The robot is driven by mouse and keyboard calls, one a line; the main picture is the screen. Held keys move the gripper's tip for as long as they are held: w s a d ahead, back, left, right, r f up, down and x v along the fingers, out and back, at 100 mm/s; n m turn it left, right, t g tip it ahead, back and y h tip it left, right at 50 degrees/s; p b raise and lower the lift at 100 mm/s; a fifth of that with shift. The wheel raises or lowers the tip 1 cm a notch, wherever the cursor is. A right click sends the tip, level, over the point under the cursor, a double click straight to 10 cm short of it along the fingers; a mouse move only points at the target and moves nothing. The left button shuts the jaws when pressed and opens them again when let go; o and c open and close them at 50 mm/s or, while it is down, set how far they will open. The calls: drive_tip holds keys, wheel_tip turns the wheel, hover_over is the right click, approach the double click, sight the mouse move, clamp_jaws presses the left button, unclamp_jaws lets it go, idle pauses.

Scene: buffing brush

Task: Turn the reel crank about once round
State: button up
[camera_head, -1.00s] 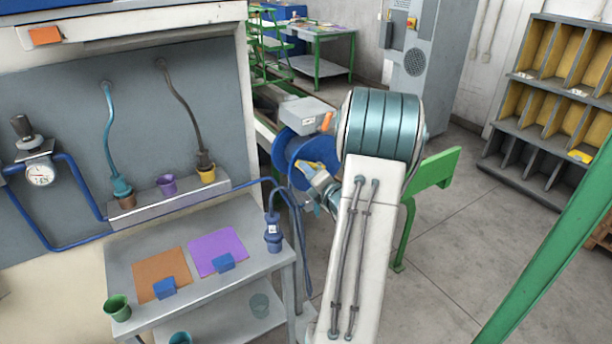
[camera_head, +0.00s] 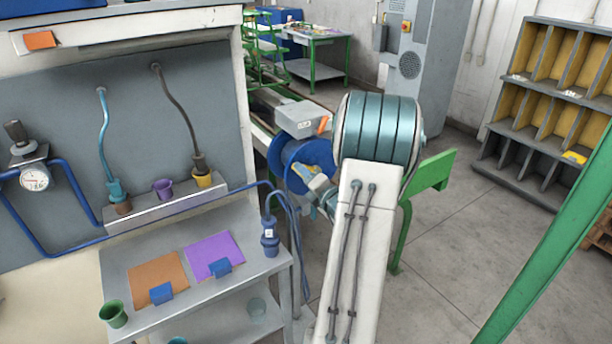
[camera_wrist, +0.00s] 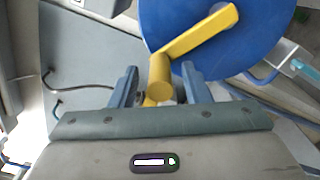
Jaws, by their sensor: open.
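The reel is a blue disc (camera_wrist: 205,35) with a yellow crank (camera_wrist: 200,32) across its face in the wrist view. The crank's round yellow handle (camera_wrist: 160,75) points towards the camera. My gripper (camera_wrist: 160,88) is open, with one finger on each side of the handle. A gap shows on both sides, and I cannot tell whether the fingers reach far along the handle. In the head view the blue reel (camera_head: 314,150) stands just left of my arm's teal-banded joint, which hides part of it. My gripper is small and partly hidden there.
A grey bench (camera_head: 235,285) with orange and purple mats, blue blocks and a green cup stands at left. Blue hose (camera_head: 290,205) hangs between the bench and reel. A grey box (camera_head: 302,118) sits behind the reel. Open floor lies at right.

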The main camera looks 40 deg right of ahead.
drive_tip(key=s+a+b, duration=0.1)
drive_tip(key=s+b, duration=0.2)
drive_tip(key=s, duration=1)
drive_tip(key=shift+s+a, duration=0.2)
drive_tip(key=shift+a, duration=0.1)
